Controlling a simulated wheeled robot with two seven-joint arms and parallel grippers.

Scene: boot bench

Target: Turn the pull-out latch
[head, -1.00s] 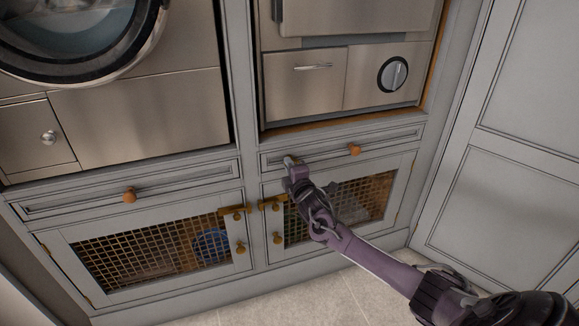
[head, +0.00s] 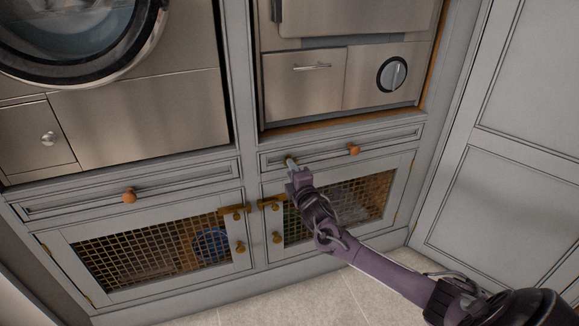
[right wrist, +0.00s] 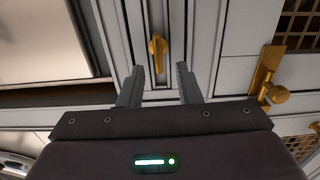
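A small brass latch (head: 291,161) sits at the left part of the right drawer front (head: 325,151). In the right wrist view the latch (right wrist: 157,47) is an elongated brass piece, seen just beyond and between my fingertips. My right gripper (head: 292,168) is in front of the drawer, close to the latch. In the right wrist view my right gripper (right wrist: 159,76) is open, with one finger on each side of the latch's line and nothing visibly held. Whether a finger touches the latch cannot be told. My left gripper is in neither view.
An orange-brown knob (head: 353,149) is on the same drawer. Below are mesh doors with brass bar latches (head: 270,203) and knobs (head: 277,238); one bar latch shows in the wrist view (right wrist: 267,75). A steel appliance (head: 305,85) stands above. A tall grey panel (head: 510,200) bounds the right.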

